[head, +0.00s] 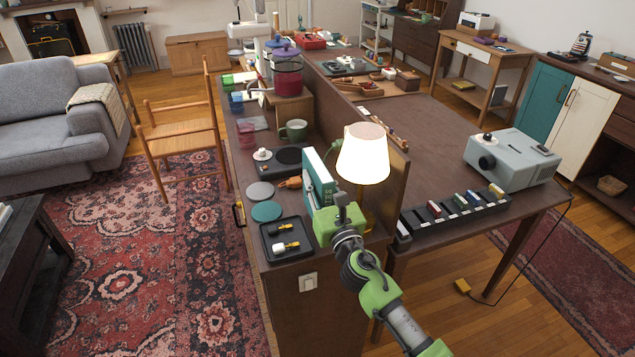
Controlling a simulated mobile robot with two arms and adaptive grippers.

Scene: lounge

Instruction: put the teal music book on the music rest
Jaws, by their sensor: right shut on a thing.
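The teal music book (321,184) stands upright, with its teal cover and pale edge showing, above the near part of the dark wooden counter. My right gripper (316,203) is shut on the book's lower near edge; its fingertips are partly hidden by its green body. I cannot tell whether the book touches the counter. My left gripper is not in view. I cannot make out a music rest for certain.
A lit lamp (363,155) stands close right of the book. A projector (511,160) and a slotted black rack (455,214) are on the right-hand table.

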